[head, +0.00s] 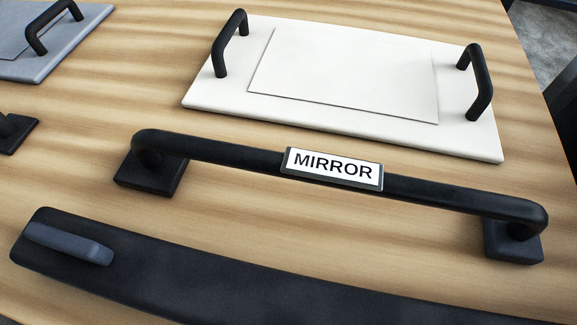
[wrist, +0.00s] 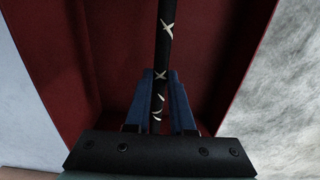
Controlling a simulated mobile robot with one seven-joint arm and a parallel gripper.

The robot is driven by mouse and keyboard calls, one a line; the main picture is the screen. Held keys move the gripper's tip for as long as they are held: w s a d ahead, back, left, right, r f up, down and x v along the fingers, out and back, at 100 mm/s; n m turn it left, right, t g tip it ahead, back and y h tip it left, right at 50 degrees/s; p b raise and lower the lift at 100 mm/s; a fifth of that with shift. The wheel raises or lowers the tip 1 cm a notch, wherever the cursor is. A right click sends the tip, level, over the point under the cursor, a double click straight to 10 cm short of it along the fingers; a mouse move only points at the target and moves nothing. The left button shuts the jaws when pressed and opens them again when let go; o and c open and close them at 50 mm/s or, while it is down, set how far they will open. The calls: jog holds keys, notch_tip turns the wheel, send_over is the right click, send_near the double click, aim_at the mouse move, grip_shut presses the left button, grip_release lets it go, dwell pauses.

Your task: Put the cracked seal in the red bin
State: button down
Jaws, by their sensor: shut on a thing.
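In the wrist view my gripper (wrist: 161,78), with blue fingers, is shut on the cracked seal (wrist: 165,35). Neither my gripper, the seal nor the bin shows in the head view.
The head view shows a wooden table with a black bar labelled MIRROR (head: 334,169), a white tray (head: 215,95) with black handles, part of a grey tray (head: 45,68) and a long dark curved piece (head: 200,268). Grey floor (wrist: 285,75) lies right of the bin.

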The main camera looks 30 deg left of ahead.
jog(key=shift+f+b, duration=1.6)
jog(key=shift+f, duration=1.75)
jog(key=shift+f, duration=0.2)
jog(key=c, duration=0.8)
grip_release()
jog(key=shift+o, duration=0.2)
jog(key=shift+r+p, duration=2.3)
jog(key=shift+r, duration=1.7)
